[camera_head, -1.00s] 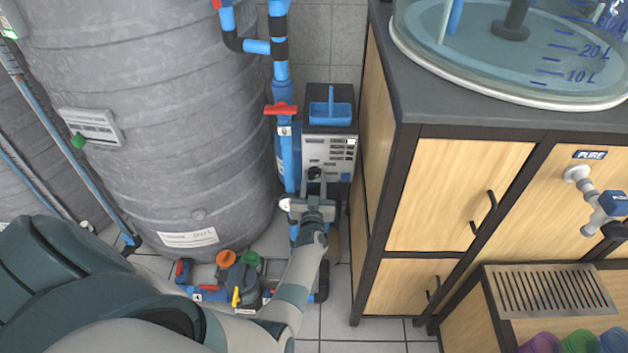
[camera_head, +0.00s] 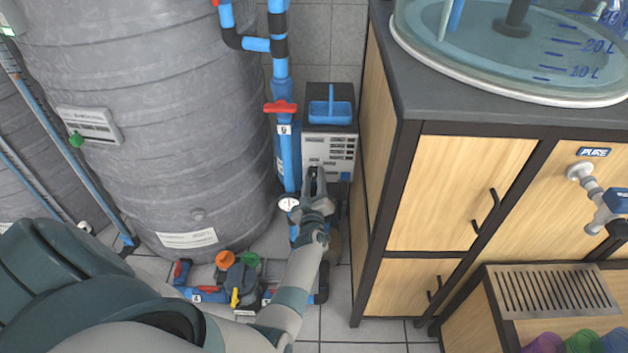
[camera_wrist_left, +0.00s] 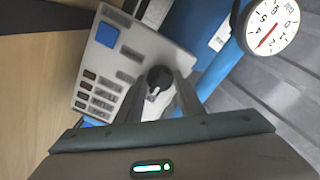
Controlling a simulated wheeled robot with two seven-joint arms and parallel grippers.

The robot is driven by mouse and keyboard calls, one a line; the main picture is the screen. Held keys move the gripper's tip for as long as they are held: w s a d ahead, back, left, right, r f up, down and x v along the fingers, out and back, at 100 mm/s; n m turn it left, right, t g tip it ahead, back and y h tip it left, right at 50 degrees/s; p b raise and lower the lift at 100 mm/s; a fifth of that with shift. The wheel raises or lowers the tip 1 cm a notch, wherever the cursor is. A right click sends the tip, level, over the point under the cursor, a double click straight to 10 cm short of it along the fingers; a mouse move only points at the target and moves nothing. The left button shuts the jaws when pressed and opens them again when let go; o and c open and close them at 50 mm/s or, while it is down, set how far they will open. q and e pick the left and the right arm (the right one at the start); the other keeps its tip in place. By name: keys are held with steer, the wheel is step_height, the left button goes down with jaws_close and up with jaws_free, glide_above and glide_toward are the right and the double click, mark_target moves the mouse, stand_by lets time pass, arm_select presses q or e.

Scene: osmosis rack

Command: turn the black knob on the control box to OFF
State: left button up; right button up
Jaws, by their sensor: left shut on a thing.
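The control box (camera_head: 330,152) is a light grey panel with labels, low between the blue pipe and the wooden cabinet. It also fills the upper left of the left wrist view (camera_wrist_left: 118,62), tilted there. The black knob (camera_wrist_left: 160,76) shows in the left wrist view with a white mark on it; its position label is not readable. My left gripper (camera_head: 315,176) is at the lower part of the panel, its fingers (camera_wrist_left: 163,95) shut on the knob from both sides. In the head view the fingers hide the knob. My right gripper is not in view.
A blue pipe (camera_head: 290,160) with a red-handled valve (camera_head: 281,107) runs close left of the box. A pressure gauge (camera_wrist_left: 270,26) sits beside the gripper. The wooden cabinet (camera_head: 450,190) stands close on the right. A big grey tank (camera_head: 150,120) fills the left.

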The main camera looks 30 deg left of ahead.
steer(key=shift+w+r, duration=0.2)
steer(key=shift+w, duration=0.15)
arm_select(q)
steer(key=o, duration=1.1)
steer(key=shift+c, duration=0.2)
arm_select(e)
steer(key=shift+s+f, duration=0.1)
